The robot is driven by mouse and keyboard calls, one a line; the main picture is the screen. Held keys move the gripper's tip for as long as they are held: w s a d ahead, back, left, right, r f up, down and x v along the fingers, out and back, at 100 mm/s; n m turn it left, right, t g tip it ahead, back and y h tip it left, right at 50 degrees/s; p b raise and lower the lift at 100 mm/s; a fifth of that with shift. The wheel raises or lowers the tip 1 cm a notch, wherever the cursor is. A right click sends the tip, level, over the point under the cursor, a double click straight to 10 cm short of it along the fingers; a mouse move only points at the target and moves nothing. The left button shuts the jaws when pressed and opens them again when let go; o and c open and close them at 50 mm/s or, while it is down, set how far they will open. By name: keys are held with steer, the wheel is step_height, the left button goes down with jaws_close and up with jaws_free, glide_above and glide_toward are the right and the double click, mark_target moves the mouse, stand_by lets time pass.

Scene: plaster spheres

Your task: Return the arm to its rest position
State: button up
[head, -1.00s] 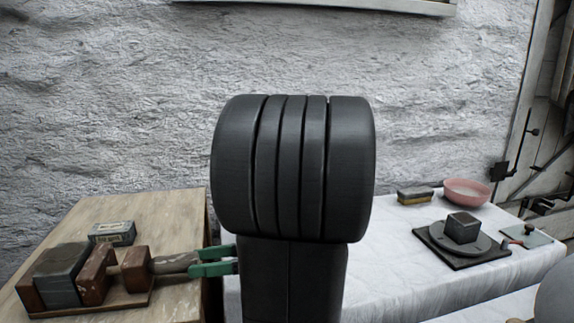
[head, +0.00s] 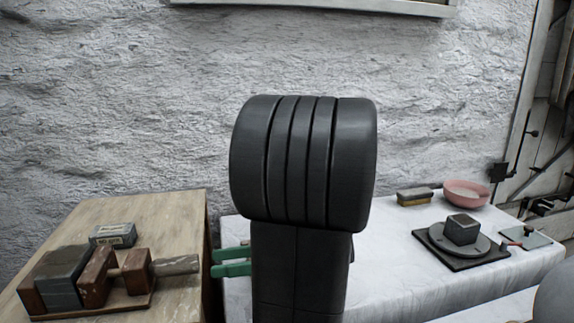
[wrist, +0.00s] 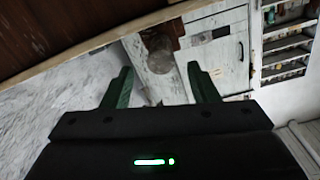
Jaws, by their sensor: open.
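My gripper (head: 232,262) shows in the head view as two green fingers beside my dark arm, which hides the rest of it. The fingers are apart and empty, just right of the end of a wooden handle (head: 178,264) and clear of it in the picture. In the wrist view my gripper (wrist: 162,82) is open, with a finger on each side and nothing held between them. A white cabinet (wrist: 215,55) shows beyond the fingers there.
The wooden table (head: 165,213) at left bears brown and grey blocks and a small box (head: 113,235). The white-covered table (head: 385,270) at right bears a pink bowl (head: 466,194), a brush (head: 414,196) and a dark stand (head: 462,247). A grey sphere (head: 556,296) is at the right edge.

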mark_target(150, 272)
steer(key=b+x, duration=0.2)
steer(key=x, duration=0.8)
steer(key=shift+s+a, duration=0.1)
steer(key=shift+a, duration=0.05)
steer(key=shift+r+m, duration=0.1)
steer(key=shift+m, duration=0.7)
steer(key=m, duration=0.4)
steer(key=shift+m, duration=0.3)
steer(key=shift+r+m+p, duration=0.1)
steer(key=shift+m+p, duration=0.35)
steer(key=shift+m, duration=0.45)
steer(key=m+p, duration=0.3)
steer(key=m, duration=0.1)
steer(key=shift+r+p, duration=0.1)
steer(key=shift+p, duration=0.25)
steer(key=shift+m+p, duration=0.5)
steer(key=shift+m, duration=0.3)
steer(key=shift+f, duration=0.25)
steer(key=shift+s+d, duration=0.15)
steer(key=shift+d, duration=0.1)
